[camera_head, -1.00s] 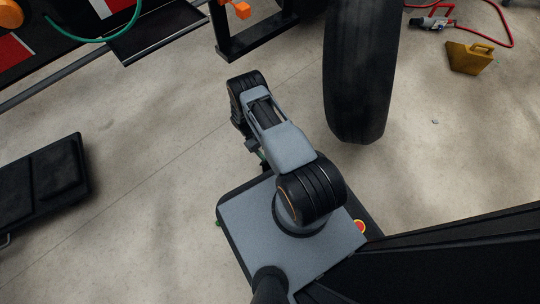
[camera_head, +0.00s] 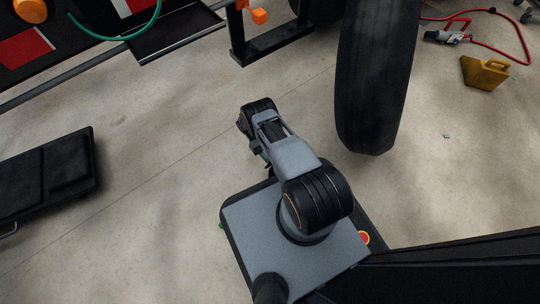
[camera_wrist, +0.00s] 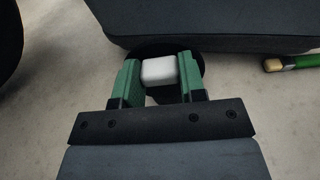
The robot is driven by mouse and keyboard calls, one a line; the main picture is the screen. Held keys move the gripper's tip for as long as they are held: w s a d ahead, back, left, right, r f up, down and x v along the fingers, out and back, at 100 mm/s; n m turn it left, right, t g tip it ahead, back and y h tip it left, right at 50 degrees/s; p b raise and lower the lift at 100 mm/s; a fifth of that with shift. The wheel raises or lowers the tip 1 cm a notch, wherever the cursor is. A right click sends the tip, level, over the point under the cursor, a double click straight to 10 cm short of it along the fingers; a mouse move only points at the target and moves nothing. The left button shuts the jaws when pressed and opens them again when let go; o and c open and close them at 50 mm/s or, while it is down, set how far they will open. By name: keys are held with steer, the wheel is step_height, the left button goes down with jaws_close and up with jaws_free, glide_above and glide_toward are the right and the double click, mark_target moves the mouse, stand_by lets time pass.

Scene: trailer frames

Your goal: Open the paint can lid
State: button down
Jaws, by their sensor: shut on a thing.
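No paint can or lid can be made out in either view. In the wrist view, my gripper (camera_wrist: 159,62) has its two green fingers closed on a small pale block (camera_wrist: 159,72). A dark round shape (camera_wrist: 160,50) shows behind the block, and I cannot tell what it is. In the head view, my arm is folded low over my own base, and the gripper's grip is hidden beneath it.
A large black tire (camera_head: 374,85) stands ahead on the right. A yellow wedge (camera_head: 484,72) and a red hose (camera_head: 515,38) lie beyond it. A dark padded board (camera_head: 45,180) lies at left. The concrete floor (camera_head: 150,150) between is clear.

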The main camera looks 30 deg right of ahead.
steer(key=c, duration=0.7)
jaws_free()
